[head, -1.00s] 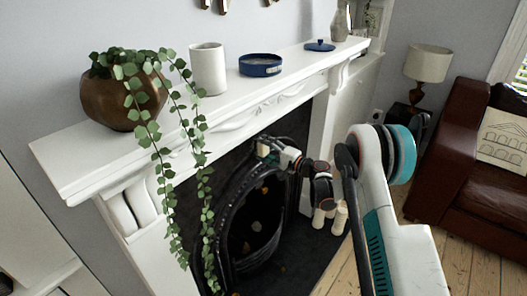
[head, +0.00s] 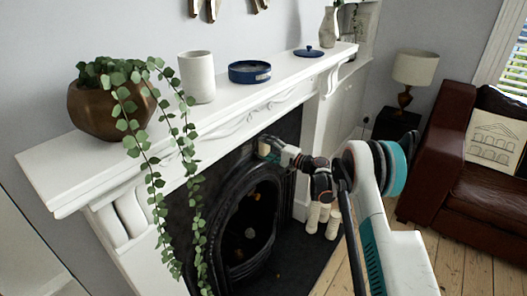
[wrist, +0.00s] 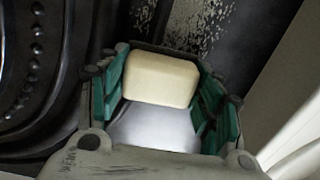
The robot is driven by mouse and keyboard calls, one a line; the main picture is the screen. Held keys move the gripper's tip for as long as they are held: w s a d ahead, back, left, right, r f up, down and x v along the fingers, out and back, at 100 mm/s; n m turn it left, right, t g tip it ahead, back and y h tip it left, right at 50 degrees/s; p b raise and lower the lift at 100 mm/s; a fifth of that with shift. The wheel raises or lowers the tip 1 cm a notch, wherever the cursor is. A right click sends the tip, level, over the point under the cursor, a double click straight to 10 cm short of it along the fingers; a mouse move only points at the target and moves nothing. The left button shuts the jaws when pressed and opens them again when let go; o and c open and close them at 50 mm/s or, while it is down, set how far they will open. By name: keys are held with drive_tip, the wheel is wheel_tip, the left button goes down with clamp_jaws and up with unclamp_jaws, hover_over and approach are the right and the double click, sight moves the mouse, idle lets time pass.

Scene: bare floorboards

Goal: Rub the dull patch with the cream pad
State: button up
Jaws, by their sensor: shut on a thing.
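My gripper (wrist: 162,95) is shut on the cream pad (wrist: 160,78), a rounded pale block between its green-lined fingers. In the head view the small cream pad (head: 264,148) shows at the end of my arm, by the upper part of the black fireplace. A dull patch (wrist: 200,22) of whitish speckles lies on the dark metal just above the pad in the wrist view. Whether the pad touches the metal, I cannot tell. The pad hides whatever part of the patch may lie behind it. I cannot make out the patch in the head view.
A white mantelpiece (head: 225,112) overhangs the fireplace (head: 245,225). A trailing plant in a bronze pot (head: 105,118) hangs down at the left. A white cup (head: 197,78), a blue dish (head: 249,72) and a blue lid (head: 309,52) stand on the mantel. Cream candles (head: 318,215) stand right of the fireplace.

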sight(236, 159)
drive_tip(key=shift+s+a, duration=1.05)
drive_tip(key=shift+s, duration=0.2)
drive_tip(key=shift+s+a, duration=1)
drive_tip(key=shift+s, duration=0.3)
drive_tip(key=shift+s+a, duration=1.05)
drive_tip(key=shift+s, duration=0.2)
drive_tip(key=shift+s+a, duration=0.7)
drive_tip(key=shift+s, duration=0.3)
drive_tip(key=shift+s+a, duration=0.65)
drive_tip(key=shift+s, duration=0.3)
drive_tip(key=shift+w+r, duration=0.1)
drive_tip(key=shift+r, duration=0.55)
drive_tip(key=shift+w+d, duration=1.5)
drive_tip(key=shift+w, duration=0.4)
drive_tip(key=shift+w+d, duration=1.45)
drive_tip(key=shift+w, duration=0.5)
drive_tip(key=shift+w+d, duration=1.5)
drive_tip(key=shift+w, duration=0.4)
drive_tip(key=shift+s+a, duration=1.5)
drive_tip(key=shift+s, duration=0.4)
drive_tip(key=shift+s+a, duration=1.55)
drive_tip(key=shift+s, duration=0.35)
drive_tip(key=shift+s+a, duration=1.5)
drive_tip(key=shift+s, duration=0.4)
